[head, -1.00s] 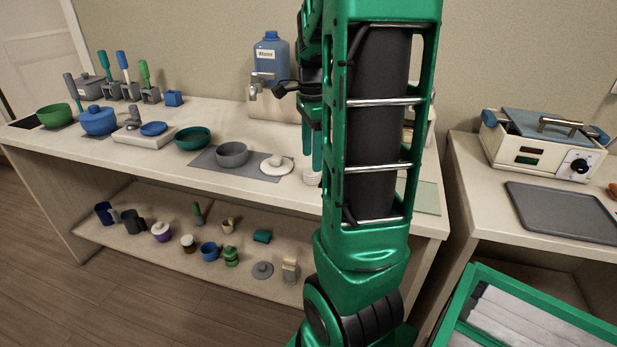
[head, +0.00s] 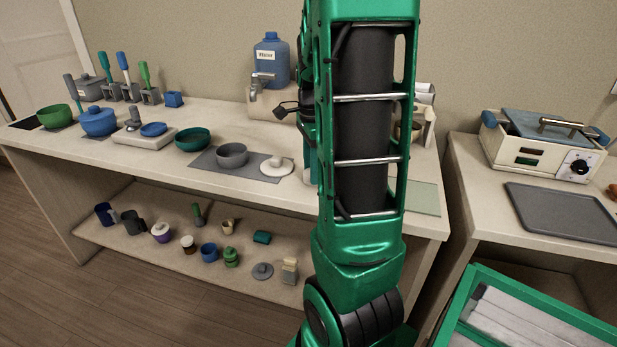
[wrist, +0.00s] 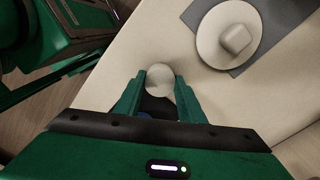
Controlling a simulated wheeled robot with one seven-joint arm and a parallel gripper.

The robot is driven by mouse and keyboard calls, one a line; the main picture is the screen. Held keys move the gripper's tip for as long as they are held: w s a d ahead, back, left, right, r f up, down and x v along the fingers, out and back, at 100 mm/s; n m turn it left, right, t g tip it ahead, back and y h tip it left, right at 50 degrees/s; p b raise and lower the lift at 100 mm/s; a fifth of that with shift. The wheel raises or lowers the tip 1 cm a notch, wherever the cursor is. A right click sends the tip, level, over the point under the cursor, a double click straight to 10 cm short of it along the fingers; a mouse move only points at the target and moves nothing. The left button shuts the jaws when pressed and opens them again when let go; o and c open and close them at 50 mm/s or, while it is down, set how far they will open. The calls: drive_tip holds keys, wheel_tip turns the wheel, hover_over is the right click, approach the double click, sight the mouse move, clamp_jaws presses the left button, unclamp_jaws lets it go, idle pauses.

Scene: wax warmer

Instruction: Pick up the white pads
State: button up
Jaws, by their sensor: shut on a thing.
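The white pads (wrist: 160,79) show in the wrist view as a round, pale top between the two fingertips. My gripper (wrist: 160,82) is shut on them, with one green finger on each side. The table's front edge and the floor are near them in this view. In the head view my own arm hides both the gripper and the pads. I cannot tell whether the pads touch the table.
A white lid with a knob (head: 277,165) lies beside a grey bowl (head: 232,155) on a grey mat. The lid also shows in the wrist view (wrist: 212,47). A blue water jug (head: 271,62) stands behind. Several cups and jars are on the lower shelf.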

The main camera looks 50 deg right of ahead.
drive_tip(key=shift+r, duration=0.1)
drive_tip(key=shift+r, duration=0.45)
drive_tip(key=r, duration=0.2)
drive_tip(key=a+r, duration=0.1)
drive_tip(key=shift+r, duration=0.35)
drive_tip(key=s+a+r, duration=0.2)
drive_tip(key=a+r, duration=0.4)
drive_tip(key=a, duration=0.4)
drive_tip(key=w+r, duration=0.3)
drive_tip(key=w, duration=2)
drive_tip(key=w+f, duration=0.2)
drive_tip(key=w, duration=0.9)
drive_tip(key=w+d+f, duration=0.1)
drive_tip(key=w+f, duration=0.1)
drive_tip(key=w, duration=1)
drive_tip(key=shift+w+d+f, duration=0.15)
drive_tip(key=shift+d+f, duration=0.05)
drive_tip(key=shift+f, duration=0.2)
